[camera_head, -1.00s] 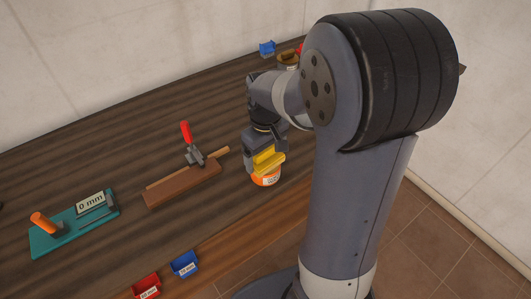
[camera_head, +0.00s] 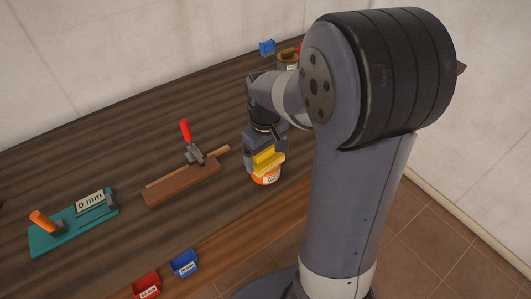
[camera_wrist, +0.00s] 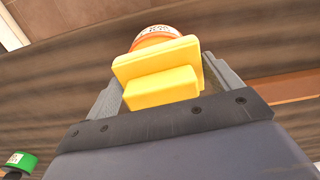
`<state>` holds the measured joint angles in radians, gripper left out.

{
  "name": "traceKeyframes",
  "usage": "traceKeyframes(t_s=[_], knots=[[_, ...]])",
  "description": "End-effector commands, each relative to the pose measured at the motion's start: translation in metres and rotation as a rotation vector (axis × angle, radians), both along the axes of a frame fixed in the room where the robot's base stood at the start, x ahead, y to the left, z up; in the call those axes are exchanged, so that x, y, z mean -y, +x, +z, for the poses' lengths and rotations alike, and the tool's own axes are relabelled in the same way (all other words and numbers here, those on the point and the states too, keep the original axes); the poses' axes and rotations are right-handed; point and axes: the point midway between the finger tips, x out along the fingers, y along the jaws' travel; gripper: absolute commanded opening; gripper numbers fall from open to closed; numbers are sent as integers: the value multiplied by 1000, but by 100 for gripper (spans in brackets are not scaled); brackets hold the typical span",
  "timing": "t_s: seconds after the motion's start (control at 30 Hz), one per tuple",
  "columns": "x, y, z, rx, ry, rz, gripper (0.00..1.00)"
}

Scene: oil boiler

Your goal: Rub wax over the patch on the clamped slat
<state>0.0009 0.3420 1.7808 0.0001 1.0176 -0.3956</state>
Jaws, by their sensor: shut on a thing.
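My gripper (camera_head: 259,153) is shut on a yellow block-shaped applicator (camera_head: 268,161). The applicator also shows between the fingers in the wrist view (camera_wrist: 158,75). It is right above an orange tin with a white label (camera_head: 265,178), which also shows beyond the applicator in the wrist view (camera_wrist: 155,35). I cannot tell whether the applicator touches the tin's contents; the inside is hidden. The slat (camera_head: 216,153) lies on a brown wooden block (camera_head: 182,184) left of my gripper, held by a toggle clamp with a red handle (camera_head: 186,131). I cannot make out the patch.
A teal board with an orange knob and a "0 mm" sign (camera_head: 72,226) lies at left. Red (camera_head: 146,286) and blue (camera_head: 184,263) bins stand at the front edge. Bare bench lies between the tin and the block.

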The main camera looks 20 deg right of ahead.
Motion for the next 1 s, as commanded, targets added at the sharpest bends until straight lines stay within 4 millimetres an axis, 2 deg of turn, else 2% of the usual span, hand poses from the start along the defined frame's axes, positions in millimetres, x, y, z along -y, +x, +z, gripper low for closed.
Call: traceKeyframes(t_s=[0.5, 1.0], knots=[[0, -1, 0, -3, 0, 0, 67], [0, 0, 41, 0, 0, 0, 67]])
